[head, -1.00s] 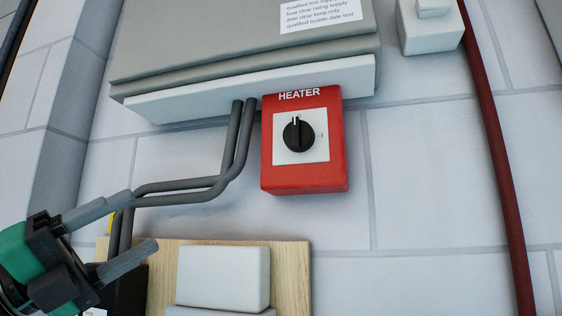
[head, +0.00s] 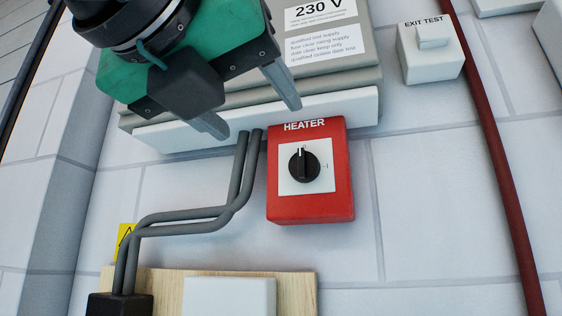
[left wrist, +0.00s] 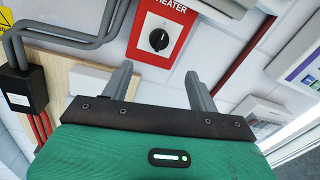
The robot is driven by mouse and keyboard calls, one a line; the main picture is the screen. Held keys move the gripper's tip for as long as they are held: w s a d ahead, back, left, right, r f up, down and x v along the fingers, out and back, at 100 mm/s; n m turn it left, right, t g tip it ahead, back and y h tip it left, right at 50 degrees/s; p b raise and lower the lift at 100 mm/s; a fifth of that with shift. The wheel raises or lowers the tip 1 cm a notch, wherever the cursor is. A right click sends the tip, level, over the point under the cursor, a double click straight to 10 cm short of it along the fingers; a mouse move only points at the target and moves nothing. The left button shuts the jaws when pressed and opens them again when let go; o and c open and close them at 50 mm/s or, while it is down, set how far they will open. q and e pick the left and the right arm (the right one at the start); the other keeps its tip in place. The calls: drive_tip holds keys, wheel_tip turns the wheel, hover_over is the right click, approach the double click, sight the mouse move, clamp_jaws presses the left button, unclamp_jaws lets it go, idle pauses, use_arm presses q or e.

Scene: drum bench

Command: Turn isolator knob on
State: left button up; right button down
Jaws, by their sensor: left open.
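The isolator is a red box (head: 310,207) labelled HEATER on the white block wall. Its black rotary knob (head: 304,165) sits on a white square plate, with the white pointer mark upright and a "1" mark to the right. My left gripper (head: 254,118) is open and empty, above and to the left of the knob in the head view. In the left wrist view the knob (left wrist: 159,40) shows beyond the two spread fingers, between them and apart from them. My right gripper is in neither view.
A grey cabinet (head: 330,77) marked 230 V is above the isolator. Grey conduits (head: 190,217) run down its left side to a black box (head: 120,305). A wooden board (head: 297,291) is below. A dark red pipe (head: 497,150) and an EXIT TEST box (head: 430,62) are at right.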

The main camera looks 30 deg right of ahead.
sight(298, 160)
use_arm(q)
drive_tip(key=p+x, duration=0.6)
drive_tip(key=x, duration=0.6)
drive_tip(key=shift+w+d, duration=0.3)
drive_tip(key=shift+w+d+f, duration=0.1)
drive_tip(key=shift+w+d, duration=0.2)
drive_tip(key=shift+d, duration=0.15)
drive_tip(key=c, duration=1)
